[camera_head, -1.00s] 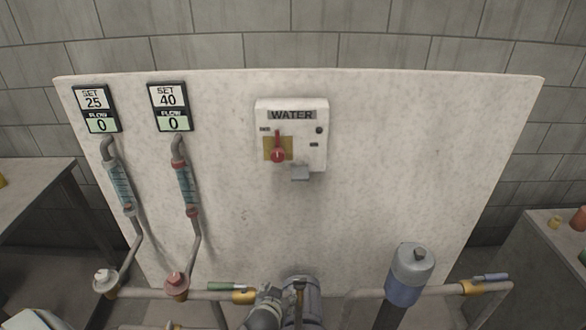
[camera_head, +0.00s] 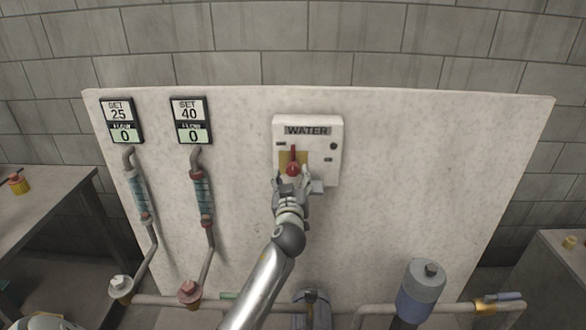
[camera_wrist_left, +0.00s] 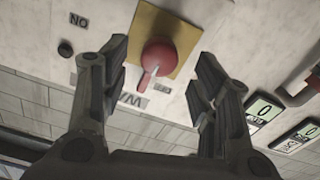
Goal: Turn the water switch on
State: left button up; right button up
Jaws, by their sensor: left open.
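The water switch (camera_head: 293,168) is a red rotary knob on a yellow plate. It sits on a white box (camera_head: 334,150) labelled WATER, on the panel's front. Its narrow handle points up toward the label. My left gripper (camera_head: 291,181) is open just below and in front of the knob. In the left wrist view, the knob (camera_wrist_left: 158,57) lies between the two spread fingers (camera_wrist_left: 162,55), with visible space on both sides. Contact cannot be told. An "ON" label (camera_wrist_left: 79,20) appears upside down there. My right gripper is not in view.
The pale panel (camera_head: 430,180) is clear right of the box. Two flow displays (camera_head: 122,120) (camera_head: 191,121) read 0, above tubes at left. Pipes and a grey-blue cylinder (camera_head: 421,290) stand below.

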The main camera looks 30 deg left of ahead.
aim_at(293, 172)
pick_arm(q)
jog(key=shift+x, duration=2.45)
jog(key=shift+f, duration=0.1)
jog(key=c, duration=1)
jog(key=shift+c, duration=0.2)
